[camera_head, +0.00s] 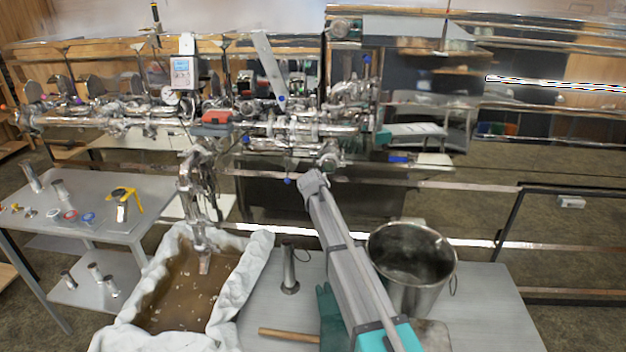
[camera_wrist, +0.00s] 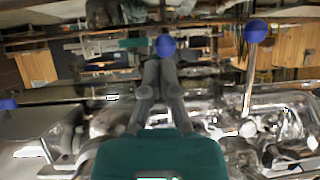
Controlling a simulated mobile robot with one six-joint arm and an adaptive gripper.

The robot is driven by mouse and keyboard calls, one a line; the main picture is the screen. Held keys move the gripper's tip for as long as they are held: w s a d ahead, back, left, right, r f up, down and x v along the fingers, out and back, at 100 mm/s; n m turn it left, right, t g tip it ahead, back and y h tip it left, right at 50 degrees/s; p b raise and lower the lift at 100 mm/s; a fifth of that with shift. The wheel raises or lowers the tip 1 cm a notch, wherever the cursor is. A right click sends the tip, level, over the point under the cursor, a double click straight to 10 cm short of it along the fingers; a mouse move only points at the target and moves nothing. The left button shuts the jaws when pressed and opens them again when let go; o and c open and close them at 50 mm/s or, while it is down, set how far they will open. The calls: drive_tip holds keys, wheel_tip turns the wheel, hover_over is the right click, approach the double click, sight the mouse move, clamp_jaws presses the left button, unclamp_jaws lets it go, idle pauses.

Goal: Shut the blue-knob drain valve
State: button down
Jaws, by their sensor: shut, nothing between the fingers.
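Blue ball knobs on levers show on the steel pipework; I cannot tell for sure which is the drain valve's. One blue knob (camera_head: 288,181) hangs low beside the end of my arm in the head view. Another blue knob (camera_head: 246,139) is up to its left. In the wrist view, my gripper (camera_wrist: 160,88) is shut and empty. A blue knob (camera_wrist: 165,47) shows just beyond its fingertips; I cannot tell if they touch. A second blue knob (camera_wrist: 256,31) stands on a metal lever to the right. My gripper's fingers are not clear in the head view.
A cloth-lined tub of brown liquid (camera_head: 185,290) stands below the pipe outlet. A steel pot (camera_head: 410,255) stands on the front table, right of my arm. A side table (camera_head: 90,205) with small parts is at left. Dense pipework (camera_head: 290,128) lies around the knobs.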

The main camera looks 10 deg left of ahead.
drive_tip(key=s+f+p+v, duration=0.1)
drive_tip(key=f+p+v, duration=0.1)
drive_tip(key=v, duration=0.9)
drive_tip(key=shift+s+d+r+p, duration=0.2)
drive_tip(key=shift+s+p, duration=0.1)
drive_tip(key=shift+p, duration=0.3)
drive_tip(key=shift+a, duration=0.1)
drive_tip(key=s+d+f+m+g+h, duration=0.1)
drive_tip(key=s+d+f+g, duration=0.15)
drive_tip(key=d, duration=0.55)
drive_tip(key=s+d+f+g+h, duration=0.15)
drive_tip(key=s+d, duration=0.25)
drive_tip(key=d, duration=0.4)
drive_tip(key=s+d+f+m+g+h, duration=0.1)
drive_tip(key=s+d+f, duration=0.15)
drive_tip(key=d, duration=0.55)
drive_tip(key=s+d+f+g, duration=0.1)
drive_tip(key=s+d+g, duration=0.2)
drive_tip(key=s+d, duration=0.4)
drive_tip(key=s+d+f+g+y, duration=0.1)
drive_tip(key=s+d+g, duration=0.3)
drive_tip(key=s+d, duration=0.4)
drive_tip(key=s+f, duration=0.1)
drive_tip(key=s, duration=0.5)
drive_tip(key=shift+s+d, duration=0.15)
drive_tip(key=shift+s, duration=0.2)
